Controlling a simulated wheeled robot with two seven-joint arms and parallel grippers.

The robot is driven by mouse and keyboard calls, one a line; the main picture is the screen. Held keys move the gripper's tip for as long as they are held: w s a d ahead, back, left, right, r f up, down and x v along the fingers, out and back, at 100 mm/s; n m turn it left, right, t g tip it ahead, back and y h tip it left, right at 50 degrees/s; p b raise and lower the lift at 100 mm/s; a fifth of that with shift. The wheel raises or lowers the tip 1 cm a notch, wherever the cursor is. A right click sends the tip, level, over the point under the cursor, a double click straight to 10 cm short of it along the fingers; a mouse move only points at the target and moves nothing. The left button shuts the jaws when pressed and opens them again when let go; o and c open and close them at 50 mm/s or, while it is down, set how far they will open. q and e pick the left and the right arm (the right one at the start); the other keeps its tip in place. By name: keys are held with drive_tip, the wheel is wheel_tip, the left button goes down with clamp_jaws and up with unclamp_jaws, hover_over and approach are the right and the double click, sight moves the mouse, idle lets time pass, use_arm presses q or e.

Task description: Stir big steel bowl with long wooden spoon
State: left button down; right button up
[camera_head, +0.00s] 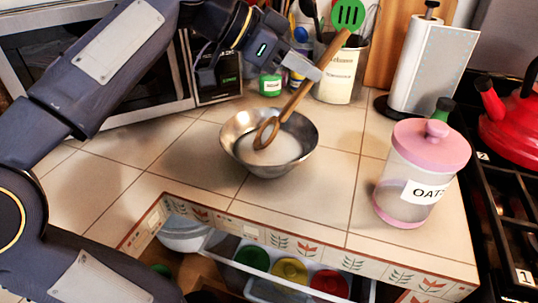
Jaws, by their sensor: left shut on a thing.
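The big steel bowl (239,129) stands on the tiled counter in the middle of the head view, with a pale, whitish content in it. The long wooden spoon (290,108) leans to the upper right, its head low inside the bowl. I cannot tell whether the spoon touches the content or the bowl's wall. My left gripper (310,72) is shut on the upper part of the spoon's handle, above and behind the bowl's right side. My right gripper is not in view.
A lidded jar with a pink top (430,146) stands right of the bowl. Behind are a utensil crock (341,82), a paper towel roll (434,65) and a microwave. A stove with a red kettle (516,125) is at right. An open drawer (222,243) lies below the counter's front edge.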

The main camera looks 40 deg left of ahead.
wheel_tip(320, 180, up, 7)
drive_tip(key=p, duration=0.6)
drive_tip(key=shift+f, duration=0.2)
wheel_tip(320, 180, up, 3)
drive_tip(key=p, duration=0.3)
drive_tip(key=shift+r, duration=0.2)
